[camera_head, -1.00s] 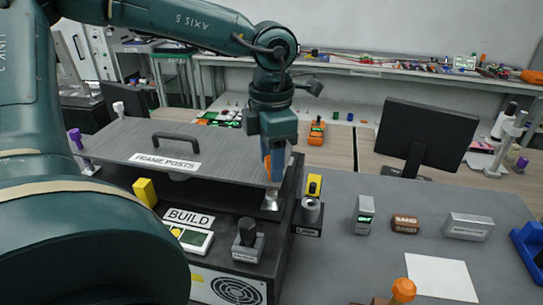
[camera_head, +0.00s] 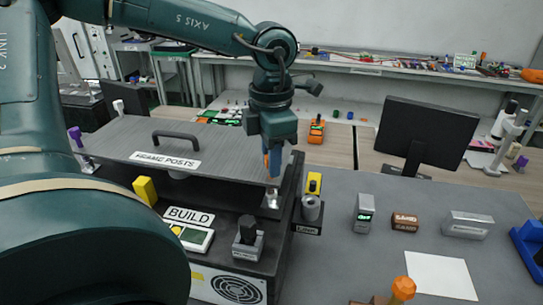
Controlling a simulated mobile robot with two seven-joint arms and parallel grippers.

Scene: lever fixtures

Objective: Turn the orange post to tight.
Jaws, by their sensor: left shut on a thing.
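The orange post (camera_head: 267,160) stands at the front right corner of the grey plate labelled FRAME POSTS (camera_head: 220,140). Only a narrow strip of its orange top shows beside the fingers. A metallic foot (camera_head: 271,199) shows below it. My left gripper (camera_head: 274,164) points down from above and is shut on the orange post; its fingers hide most of it. I cannot read any tight mark at the post. My right gripper is out of view.
A purple post (camera_head: 75,138) and a white post (camera_head: 118,107) stand at the plate's left side. A dark handle (camera_head: 176,138) rises from the plate. A monitor (camera_head: 423,137) is farther right.

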